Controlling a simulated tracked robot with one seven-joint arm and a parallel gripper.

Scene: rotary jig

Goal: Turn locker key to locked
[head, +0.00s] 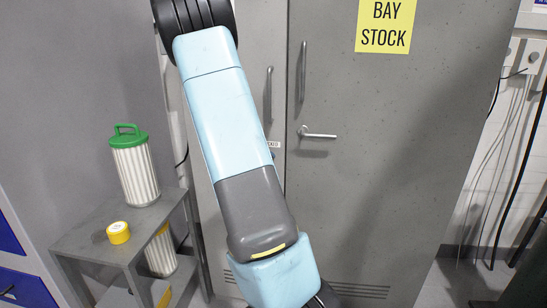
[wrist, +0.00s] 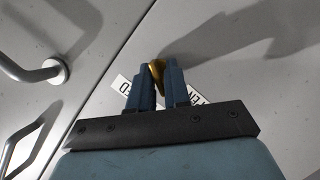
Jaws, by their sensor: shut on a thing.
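The brass locker key (wrist: 157,68) shows between the fingertips of my gripper (wrist: 158,76) in the wrist view. The fingers are shut on it, and the key sits against the grey locker face. White label pieces show on both sides of the fingers, partly hidden by them, so the key's angle against the labels is hard to read. In the head view the grey locker (head: 430,150) stands ahead. My arm hides the key and gripper there. A small white label (head: 273,144) shows just right of my arm, its start hidden.
A lever handle (head: 318,135) and an upright bar handle (head: 301,72) project from the locker. A shelf unit (head: 100,250) at left holds a green-capped filter (head: 136,170) and a yellow tin (head: 118,233). Cables hang at right. A handle (wrist: 35,73) is near the gripper.

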